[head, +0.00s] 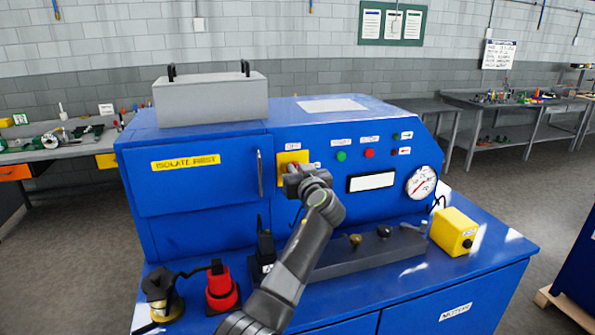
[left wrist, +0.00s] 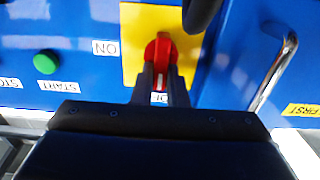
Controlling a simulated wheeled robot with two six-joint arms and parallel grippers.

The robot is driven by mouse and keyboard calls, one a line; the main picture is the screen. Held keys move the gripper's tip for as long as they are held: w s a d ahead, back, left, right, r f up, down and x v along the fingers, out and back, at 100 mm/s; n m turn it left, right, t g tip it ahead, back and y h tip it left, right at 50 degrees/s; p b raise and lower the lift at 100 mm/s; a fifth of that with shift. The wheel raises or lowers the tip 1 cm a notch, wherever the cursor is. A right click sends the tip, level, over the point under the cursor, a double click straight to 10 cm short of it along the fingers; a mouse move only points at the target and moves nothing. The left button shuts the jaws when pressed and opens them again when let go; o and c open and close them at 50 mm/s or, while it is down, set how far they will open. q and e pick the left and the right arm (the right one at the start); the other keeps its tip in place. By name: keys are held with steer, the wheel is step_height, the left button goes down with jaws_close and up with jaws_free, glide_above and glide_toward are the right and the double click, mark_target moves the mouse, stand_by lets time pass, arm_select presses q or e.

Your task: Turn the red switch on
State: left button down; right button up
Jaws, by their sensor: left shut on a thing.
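The red switch (left wrist: 160,48) is a rotary knob on a yellow plate (left wrist: 132,45) on the blue machine front. In the left wrist view, which shows labels upside down, its handle lies up and down the picture, with a white mark near its lower end. An ON label (left wrist: 105,47) is left of the plate; another label below is mostly hidden. My left gripper (left wrist: 161,76) is shut on the handle, one finger on each side. In the head view the yellow plate (head: 284,157) shows behind my left gripper (head: 294,170), which hides most of the switch. My right gripper is out of view.
A door handle (head: 260,174) stands out left of the switch. A green button (head: 341,156), a red button (head: 369,153) and a gauge (head: 422,182) are to the right. A yellow box (head: 454,231) and a red-and-black tool (head: 221,288) stand on the lower ledge.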

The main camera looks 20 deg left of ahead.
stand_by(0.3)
arm_select(q)
steer(key=shift+w+d+f+m+b, duration=0.2)
steer(key=shift+m+b, duration=0.1)
steer(key=shift+m, duration=2.7)
steer(key=shift+w+d+f+m+b, duration=0.1)
steer(key=shift+d+f+m+b, duration=0.15)
steer(key=shift+m, duration=2.75)
steer(key=shift+w+d+f+m+b, duration=0.1)
steer(key=shift+d+f+m+b, duration=0.2)
steer(key=shift+m, duration=2.7)
steer(key=shift+a, duration=0.2)
steer(key=c, duration=1.4)
jaws_free()
steer(key=shift+c, duration=0.2)
